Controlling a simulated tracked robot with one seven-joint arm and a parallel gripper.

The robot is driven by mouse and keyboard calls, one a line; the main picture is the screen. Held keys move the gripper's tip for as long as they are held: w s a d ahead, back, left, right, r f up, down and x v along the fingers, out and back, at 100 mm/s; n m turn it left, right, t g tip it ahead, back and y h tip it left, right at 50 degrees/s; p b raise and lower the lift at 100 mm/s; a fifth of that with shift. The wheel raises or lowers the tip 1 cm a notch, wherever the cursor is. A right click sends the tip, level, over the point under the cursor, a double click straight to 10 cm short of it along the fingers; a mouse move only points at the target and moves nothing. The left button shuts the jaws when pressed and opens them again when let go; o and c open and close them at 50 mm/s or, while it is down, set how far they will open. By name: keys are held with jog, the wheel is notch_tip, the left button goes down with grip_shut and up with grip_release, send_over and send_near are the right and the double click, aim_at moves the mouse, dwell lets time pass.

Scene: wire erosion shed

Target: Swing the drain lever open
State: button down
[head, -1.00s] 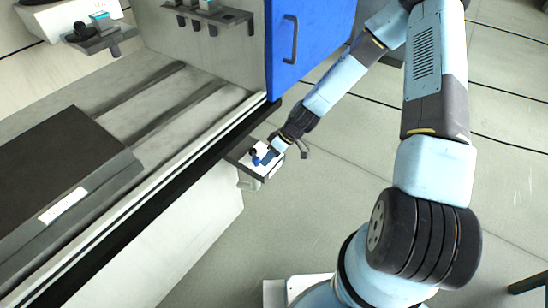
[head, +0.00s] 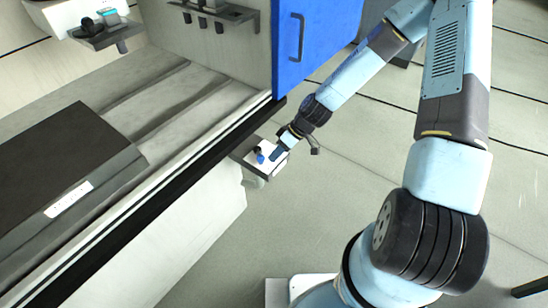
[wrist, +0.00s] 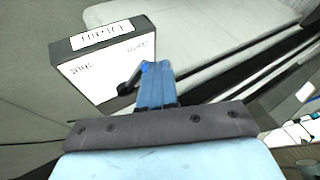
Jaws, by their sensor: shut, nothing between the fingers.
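The drain lever is a small black arm with a blue end (head: 260,157) on the white face of a box (head: 249,163) fixed to the machine's side. In the wrist view the black part of the lever (wrist: 129,84) slants up to its blue end, just left of my fingertips. The box (wrist: 95,72) there carries a label strip and two face markings, too small to read surely. My gripper (head: 275,154) is shut and empty, right of the lever in the head view. In the wrist view its blue fingers (wrist: 157,68) partly overlap the lever's end; touching or apart, I cannot tell.
The machine's white side and black edge strip (head: 148,192) run beside the box. A blue door with a handle (head: 297,38) stands above it. A dark block with a label (head: 68,199) lies on the machine bed.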

jog(key=s+d+r, duration=0.2)
jog(key=d+r, duration=0.1)
jog(key=r, duration=0.2)
jog(key=shift+d, duration=0.2)
jog(key=shift+s, duration=0.15)
jog(key=s+d+r+m+t+h, duration=0.1)
jog(key=d+r+m+t+h, duration=0.15)
jog(key=d+r, duration=0.55)
jog(key=d+r+m+t+h, duration=0.1)
jog(key=d+r+m+h, duration=0.3)
jog(key=r, duration=0.9)
jog(key=s+d+r+m+t, duration=0.2)
jog(key=s+d+r, duration=0.1)
jog(key=s+r, duration=0.5)
jog(key=s+d+r+m+t, duration=0.2)
jog(key=s+d+r+m, duration=0.1)
jog(key=s+r, duration=0.5)
notch_tip(320, 180, up, 3)
jog(key=shift+d+r+m+h, duration=0.1)
jog(key=shift+d+m+h, duration=0.25)
jog(key=shift+d, duration=0.35)
jog(key=shift+a, duration=0.1)
